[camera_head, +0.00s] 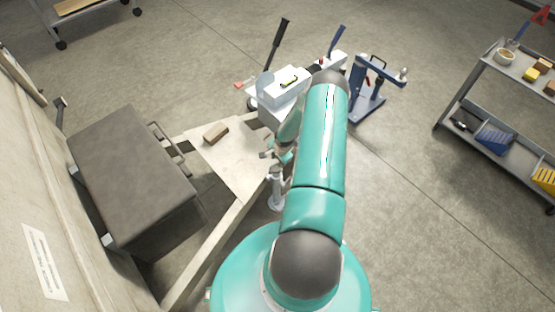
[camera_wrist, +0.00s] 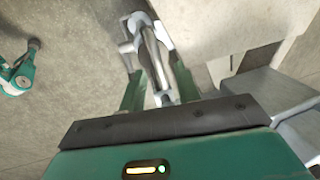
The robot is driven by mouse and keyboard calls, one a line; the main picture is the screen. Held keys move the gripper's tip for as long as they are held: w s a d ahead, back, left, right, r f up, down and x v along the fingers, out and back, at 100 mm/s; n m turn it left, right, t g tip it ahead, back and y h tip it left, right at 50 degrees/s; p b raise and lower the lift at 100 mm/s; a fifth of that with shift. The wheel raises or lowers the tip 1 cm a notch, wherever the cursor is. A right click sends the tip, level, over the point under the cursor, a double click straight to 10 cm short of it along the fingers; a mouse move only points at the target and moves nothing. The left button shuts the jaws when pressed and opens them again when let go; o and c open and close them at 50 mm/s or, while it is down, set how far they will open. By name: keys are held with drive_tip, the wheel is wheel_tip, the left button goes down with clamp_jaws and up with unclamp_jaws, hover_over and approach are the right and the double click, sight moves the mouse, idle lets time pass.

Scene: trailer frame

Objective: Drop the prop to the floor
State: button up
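The prop appears to be the grey upright post (camera_head: 276,190) with a round foot, beside the pale trailer frame near its front. My gripper (camera_head: 276,153) is just above it at the frame's edge, partly hidden by my teal arm. In the wrist view, my gripper's green fingers (camera_wrist: 157,75) stand on either side of a grey metal bar (camera_wrist: 150,55). The bar seems to be part of the prop or its clamp. I cannot tell whether the fingers press on it.
A blue stand (camera_head: 368,90) and a shelf cart (camera_head: 500,110) are right. Floor is clear between them.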

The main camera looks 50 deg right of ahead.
clamp_jaws()
wheel_tip(320, 180, up, 9)
idle(0.6)
drive_tip(key=shift+r, duration=0.1)
